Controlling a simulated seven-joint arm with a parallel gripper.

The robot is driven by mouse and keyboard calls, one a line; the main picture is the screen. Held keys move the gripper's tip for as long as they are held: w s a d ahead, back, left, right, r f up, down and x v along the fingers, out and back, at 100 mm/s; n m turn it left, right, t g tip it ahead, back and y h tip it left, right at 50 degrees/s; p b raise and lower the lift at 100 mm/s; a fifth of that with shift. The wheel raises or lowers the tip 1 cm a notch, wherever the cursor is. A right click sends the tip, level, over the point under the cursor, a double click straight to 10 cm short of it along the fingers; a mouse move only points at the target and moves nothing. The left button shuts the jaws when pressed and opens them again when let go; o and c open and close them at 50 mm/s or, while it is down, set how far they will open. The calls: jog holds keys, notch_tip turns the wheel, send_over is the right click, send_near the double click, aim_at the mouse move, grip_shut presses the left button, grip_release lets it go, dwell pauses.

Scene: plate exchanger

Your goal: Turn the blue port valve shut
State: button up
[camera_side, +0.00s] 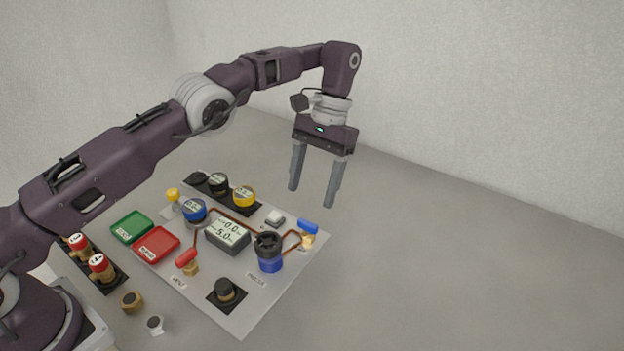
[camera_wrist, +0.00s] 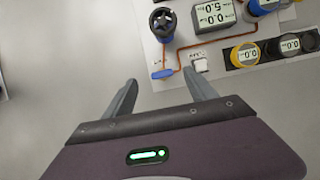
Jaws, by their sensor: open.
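The blue port valve (camera_side: 308,227) is a blue lever handle on a brass body at the right corner of the white panel (camera_side: 262,311). In the wrist view my gripper (camera_wrist: 165,90) shows both fingers spread.
A black-topped blue cylinder (camera_side: 268,252) stands close to the valve, joined by copper pipe. A grey display (camera_side: 228,234), a white button block (camera_side: 275,218), a red-handled valve (camera_side: 187,257) and a black knob (camera_side: 225,291) share the panel. Green (camera_side: 131,227) and red (camera_side: 156,244) trays lie left.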

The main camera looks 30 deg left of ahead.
jog(key=shift+r, duration=1.2)
jog(key=a+r+n+t+h, duration=0.15)
jog(key=a+r, duration=0.25)
jog(key=r, duration=0.6)
jog(key=s+a+r+t, duration=0.4)
jog(key=s+a+r, duration=0.1)
jog(key=s+r, duration=0.55)
jog(key=s+f+t, duration=0.2)
jog(key=s+f, duration=0.2)
jog(key=s, duration=0.6)
jog(key=s+a+f+m+t+y, duration=0.1)
jog(key=s+f+t, duration=0.1)
jog(key=s, duration=0.9)
jog(key=shift+a+f, duration=0.2)
jog(key=shift+f, duration=0.65)
jog(key=shift+t+y, duration=0.25)
